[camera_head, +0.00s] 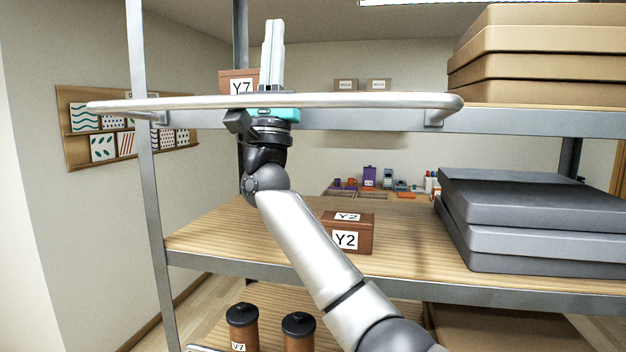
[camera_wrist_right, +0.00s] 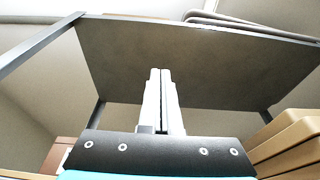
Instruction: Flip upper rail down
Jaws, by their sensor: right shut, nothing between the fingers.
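The upper rail (camera_head: 350,102) is a long silver bar with rounded ends. It runs across the front of the upper shelf, joined to the shelf edge by a bracket near each end. My right gripper (camera_head: 273,22) points upward at the left half of the rail, its pale fingers shut together with nothing between them. The rail crosses in front of the gripper's teal body in the head view; whether they touch I cannot tell. In the right wrist view the fingers (camera_wrist_right: 161,72) stand upright and closed below a dark panel. My left gripper is not in view.
A Y7 box (camera_head: 236,77) sits on the upper shelf behind the gripper. Brown boxes (camera_head: 540,50) are stacked at upper right. A Y2 box (camera_head: 348,237) and dark grey cases (camera_head: 540,220) sit on the middle shelf. Brown canisters (camera_head: 242,330) stand below. A metal post (camera_head: 150,190) is at left.

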